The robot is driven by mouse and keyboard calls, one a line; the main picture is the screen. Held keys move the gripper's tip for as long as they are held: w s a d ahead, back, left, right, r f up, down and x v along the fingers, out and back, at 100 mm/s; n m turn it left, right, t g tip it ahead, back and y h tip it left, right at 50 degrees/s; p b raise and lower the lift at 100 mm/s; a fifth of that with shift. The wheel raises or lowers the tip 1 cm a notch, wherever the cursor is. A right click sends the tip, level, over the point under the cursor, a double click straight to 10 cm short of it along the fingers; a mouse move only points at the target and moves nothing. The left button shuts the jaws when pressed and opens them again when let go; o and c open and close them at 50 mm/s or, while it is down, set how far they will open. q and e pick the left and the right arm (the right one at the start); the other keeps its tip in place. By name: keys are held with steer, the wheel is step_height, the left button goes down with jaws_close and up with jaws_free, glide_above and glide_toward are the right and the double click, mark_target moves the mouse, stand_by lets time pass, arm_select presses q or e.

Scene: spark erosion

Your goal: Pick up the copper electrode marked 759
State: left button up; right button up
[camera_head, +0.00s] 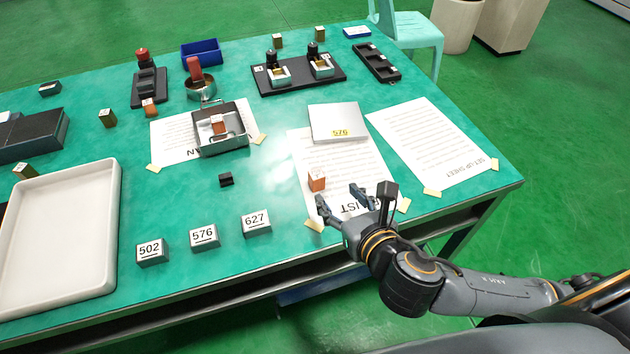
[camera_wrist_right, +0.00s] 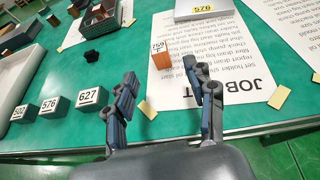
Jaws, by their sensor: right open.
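The copper electrode marked 759 (camera_head: 317,180) stands upright on the printed job list sheet (camera_head: 372,165), near the sheet's left edge. In the right wrist view the electrode (camera_wrist_right: 161,56) shows its white 759 label, just beyond my fingertips. My right gripper (camera_head: 339,199) is open and empty at the front edge of the table, close to the electrode on its near side. In the wrist view its two fingers (camera_wrist_right: 165,80) are spread, with the electrode ahead between their tips. My left gripper is not in view.
A grey plate marked 576 (camera_head: 335,118) lies on the sheet behind the electrode. Blocks marked 502 (camera_head: 150,254), 576 (camera_head: 204,237) and 627 (camera_head: 256,223) stand to the left.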

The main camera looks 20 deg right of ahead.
mark_target(319, 179)
steer(key=x, duration=0.3)
steer(key=shift+w+f, duration=0.15)
steer(key=shift+w, duration=0.05)
steer(key=x, duration=0.4)
steer(key=shift+f, duration=0.25)
steer(key=x, duration=0.3)
steer(key=shift+w+a+f, duration=0.2)
steer(key=shift+w+f, duration=0.05)
steer(key=shift+f, duration=0.05)
steer(key=shift+w+f, duration=0.1)
steer(key=shift+w, duration=0.05)
steer(key=shift+c, duration=0.6)
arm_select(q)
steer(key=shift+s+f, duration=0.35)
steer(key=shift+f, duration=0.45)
arm_select(e)
jaws_close()
